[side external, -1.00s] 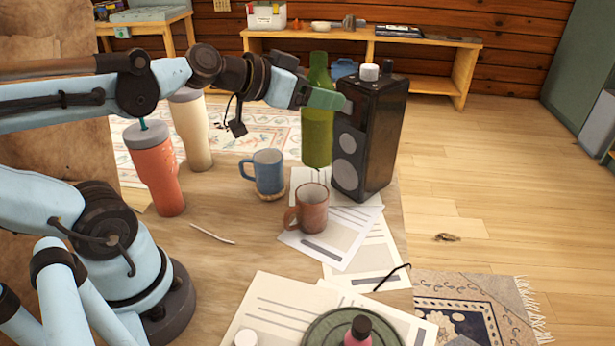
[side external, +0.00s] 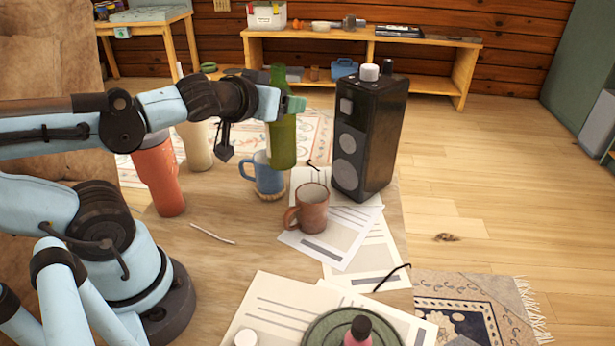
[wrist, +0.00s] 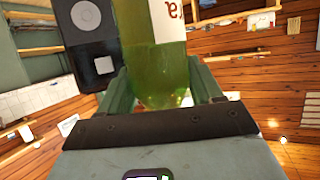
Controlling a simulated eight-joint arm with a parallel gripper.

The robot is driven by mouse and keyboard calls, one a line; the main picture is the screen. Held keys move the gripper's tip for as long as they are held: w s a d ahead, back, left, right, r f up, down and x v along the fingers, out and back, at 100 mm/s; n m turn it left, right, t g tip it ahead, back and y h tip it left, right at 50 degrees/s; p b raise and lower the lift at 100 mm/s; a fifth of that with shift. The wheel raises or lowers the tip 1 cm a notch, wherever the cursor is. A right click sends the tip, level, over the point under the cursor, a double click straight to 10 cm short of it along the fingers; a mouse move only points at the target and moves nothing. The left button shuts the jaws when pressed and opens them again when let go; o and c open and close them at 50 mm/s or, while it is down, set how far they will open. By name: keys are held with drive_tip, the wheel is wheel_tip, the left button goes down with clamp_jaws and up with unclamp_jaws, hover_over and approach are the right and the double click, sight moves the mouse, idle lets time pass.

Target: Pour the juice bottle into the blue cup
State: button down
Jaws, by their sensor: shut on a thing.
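My gripper (side external: 291,104) is shut on the green juice bottle (side external: 283,142) and holds it roughly upright in the air. In the wrist view the bottle (wrist: 162,70) sits between the two fingers (wrist: 162,88), with part of a white label with red letters showing. The blue cup (side external: 266,176) stands upright on a round coaster on the table. In the side view the bottle overlaps the cup's right side. I cannot tell whether they touch. The bottle's lower end is near the height of the cup's upper half in the picture.
A black speaker (side external: 369,140) stands right of the bottle. A brown mug (side external: 312,208) stands in front of the blue cup, by loose papers (side external: 339,235). A red tumbler (side external: 158,178) and a cream tumbler (side external: 196,146) stand at the left.

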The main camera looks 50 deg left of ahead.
drive_tip(key=n+g, duration=0.1)
drive_tip(key=s+r+n+g, duration=0.1)
drive_tip(key=n+g, duration=0.1)
drive_tip(key=s+a+n+g+h, duration=0.1)
drive_tip(key=shift+r+n+g, duration=0.3)
drive_tip(key=shift+r+n, duration=0.05)
drive_tip(key=shift+n, duration=0.05)
idle(0.4)
drive_tip(key=shift+s+d+f+h, duration=0.1)
drive_tip(key=shift+d+f+h, duration=0.15)
drive_tip(key=shift+f+h, duration=0.3)
drive_tip(key=shift+f, duration=0.1)
idle(0.6)
drive_tip(key=shift+d+f+n+g+h, duration=0.1)
drive_tip(key=shift+d+n+g+h, duration=0.1)
drive_tip(key=shift+n+g+h, duration=0.15)
idle(0.4)
